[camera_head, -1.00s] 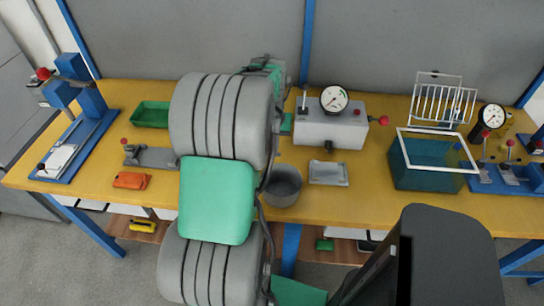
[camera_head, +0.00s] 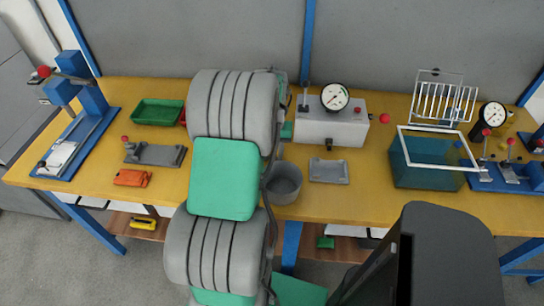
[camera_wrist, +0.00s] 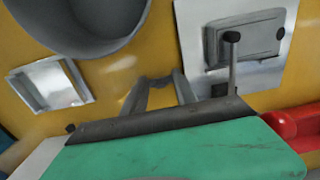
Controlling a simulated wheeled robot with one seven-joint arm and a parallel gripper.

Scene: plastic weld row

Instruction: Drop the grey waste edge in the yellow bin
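My gripper (camera_wrist: 160,86) shows in the wrist view with its two grey fingers apart. In the head view my gripper and this piece are hidden behind my own arm. I see no clear yellow bin in either view. A round grey bucket (camera_head: 285,184) stands on the bench, and it also shows at the upper left of the wrist view (camera_wrist: 85,22).
A shallow grey tray (camera_head: 328,171) lies right of the bucket. A grey fixture (camera_head: 160,154) with a lever, a green tray (camera_head: 157,112) and an orange item (camera_head: 132,178) are on the left. A gauge press (camera_head: 331,128) and a clear tank (camera_head: 433,177) stand to the right.

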